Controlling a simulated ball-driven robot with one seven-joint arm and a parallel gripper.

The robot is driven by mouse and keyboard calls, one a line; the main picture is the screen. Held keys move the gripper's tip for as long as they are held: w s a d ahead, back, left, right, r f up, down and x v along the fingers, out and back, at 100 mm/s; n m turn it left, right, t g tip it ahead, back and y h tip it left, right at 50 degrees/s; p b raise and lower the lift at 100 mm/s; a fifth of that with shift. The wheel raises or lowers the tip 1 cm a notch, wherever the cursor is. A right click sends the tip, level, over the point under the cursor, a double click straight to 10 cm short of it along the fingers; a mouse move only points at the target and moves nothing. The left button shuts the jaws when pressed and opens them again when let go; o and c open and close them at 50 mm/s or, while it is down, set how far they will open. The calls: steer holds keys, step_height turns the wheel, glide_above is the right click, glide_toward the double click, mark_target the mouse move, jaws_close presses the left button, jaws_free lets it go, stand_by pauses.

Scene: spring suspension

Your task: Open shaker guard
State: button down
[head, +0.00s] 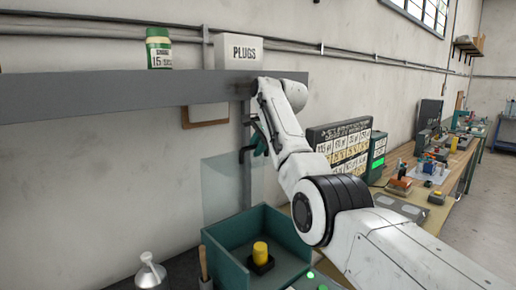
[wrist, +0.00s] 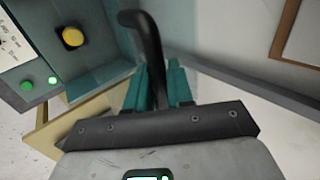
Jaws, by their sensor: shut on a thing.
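The shaker is a teal open box (head: 222,252) with a yellow-topped part (head: 260,250) inside, low in the head view. The part also shows at upper left in the wrist view (wrist: 73,37). The guard is a clear panel (head: 222,185) standing up behind the box. A dark curved handle (wrist: 143,32) runs down between the teal fingers in the wrist view. My gripper (wrist: 160,82) is shut on this handle. In the head view my gripper (head: 259,146) is small beside the grey upright, and the grip itself is partly hidden.
A grey shelf (head: 120,95) crosses above, with a green jar (head: 158,48) and a PLUGS box (head: 239,51). A bottle (head: 151,272) stands left of the shaker. A label board (head: 345,140) and a cluttered bench (head: 455,170) lie to the right.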

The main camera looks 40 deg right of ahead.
steer(key=shift+f, duration=0.2)
steer(key=c, duration=1.1)
jaws_free()
steer(key=shift+c, duration=0.2)
steer(key=shift+r, duration=0.15)
steer(key=b+v, duration=0.3)
steer(key=v, duration=0.7)
steer(key=shift+s+r+b, duration=0.2)
steer(key=shift+b, duration=0.2)
